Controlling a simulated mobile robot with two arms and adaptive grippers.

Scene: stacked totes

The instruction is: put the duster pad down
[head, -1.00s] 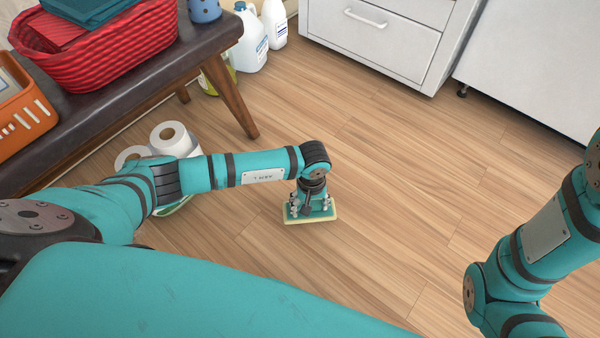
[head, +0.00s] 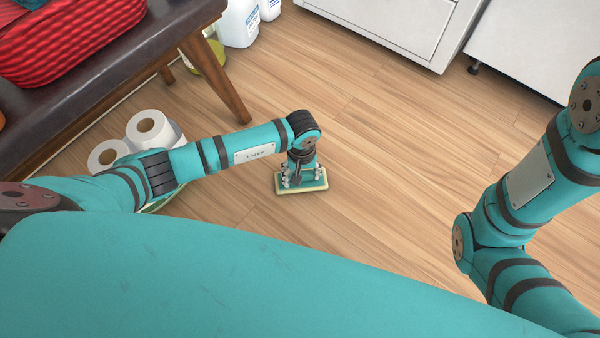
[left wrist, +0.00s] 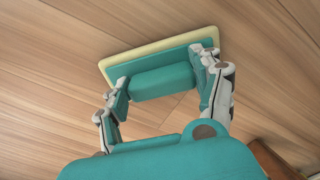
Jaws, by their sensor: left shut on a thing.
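The duster pad (head: 290,190) is a flat teal block with a pale yellow edge, below my left gripper (head: 301,174) in the head view. In the left wrist view the pad (left wrist: 165,46) shows its yellow rim and a raised teal grip block (left wrist: 160,82). My left gripper (left wrist: 163,88) is shut on that block, one finger on each side. The pad is over the wood floor (head: 380,190); I cannot tell whether it touches it. My right arm shows at the right of the head view, but its gripper is out of view.
A dark bench (head: 95,105) with a red basket (head: 60,45) stands at upper left. Paper rolls (head: 150,130) stand in front of it, and white jugs (head: 238,22) behind. White cabinets (head: 385,22) line the back. The floor right of the pad is clear.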

